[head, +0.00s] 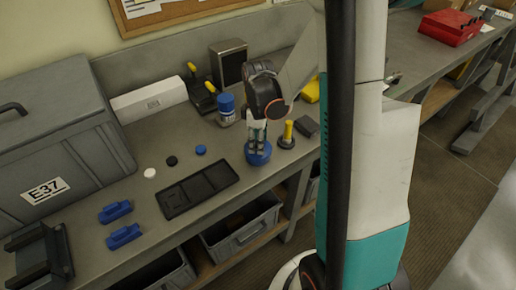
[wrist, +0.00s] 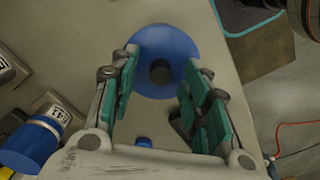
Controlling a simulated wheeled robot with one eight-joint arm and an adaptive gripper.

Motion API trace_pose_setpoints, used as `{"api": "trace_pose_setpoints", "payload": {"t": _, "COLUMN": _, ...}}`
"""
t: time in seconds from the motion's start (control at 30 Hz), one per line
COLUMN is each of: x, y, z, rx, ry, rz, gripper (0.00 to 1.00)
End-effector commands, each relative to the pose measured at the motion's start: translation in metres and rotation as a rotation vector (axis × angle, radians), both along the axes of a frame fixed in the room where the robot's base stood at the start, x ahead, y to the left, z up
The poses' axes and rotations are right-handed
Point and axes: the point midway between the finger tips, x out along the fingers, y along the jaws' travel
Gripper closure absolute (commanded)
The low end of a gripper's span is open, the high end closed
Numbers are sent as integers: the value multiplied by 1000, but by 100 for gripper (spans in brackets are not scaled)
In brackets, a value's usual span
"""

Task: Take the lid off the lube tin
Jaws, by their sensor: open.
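A round blue tin (head: 258,156), which I take as the lube tin, stands on the bench below my gripper (head: 258,146). In the wrist view its round blue lid (wrist: 160,85) fills the upper middle, with a dark knob (wrist: 160,71) at its centre. My gripper is open and points down over the lid. Its green-padded fingers (wrist: 160,66) stand on either side of the knob, apart from it. The fingers hide the lid's left and right edges in part. I cannot tell how far above the lid the tips are.
A jar with a blue cap (head: 227,110) stands behind the tin. A yellow-handled tool on a round base (head: 287,135) is close on the right. A black tray (head: 197,189) lies to the left, with small caps (head: 171,161) beyond it. The bench's front edge is close to the tin.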

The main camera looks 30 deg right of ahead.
Motion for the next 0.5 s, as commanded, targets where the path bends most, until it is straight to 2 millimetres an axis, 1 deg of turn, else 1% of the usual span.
{"api": "trace_pose_setpoints", "payload": {"t": 0.17, "x": 0, "y": 0, "z": 0, "rx": 0, "ry": 0, "rz": 0, "gripper": 57}}
{"api": "trace_pose_setpoints", "payload": {"t": 0.2, "x": 0, "y": 0, "z": 0, "rx": 0, "ry": 0, "rz": 0, "gripper": 59}}
{"api": "trace_pose_setpoints", "payload": {"t": 0.37, "x": 0, "y": 0, "z": 0, "rx": 0, "ry": 0, "rz": 0, "gripper": 96}}
{"api": "trace_pose_setpoints", "payload": {"t": 0.4, "x": 0, "y": 0, "z": 0, "rx": 0, "ry": 0, "rz": 0, "gripper": 100}}
{"api": "trace_pose_setpoints", "payload": {"t": 0.5, "x": 0, "y": 0, "z": 0, "rx": 0, "ry": 0, "rz": 0, "gripper": 100}}
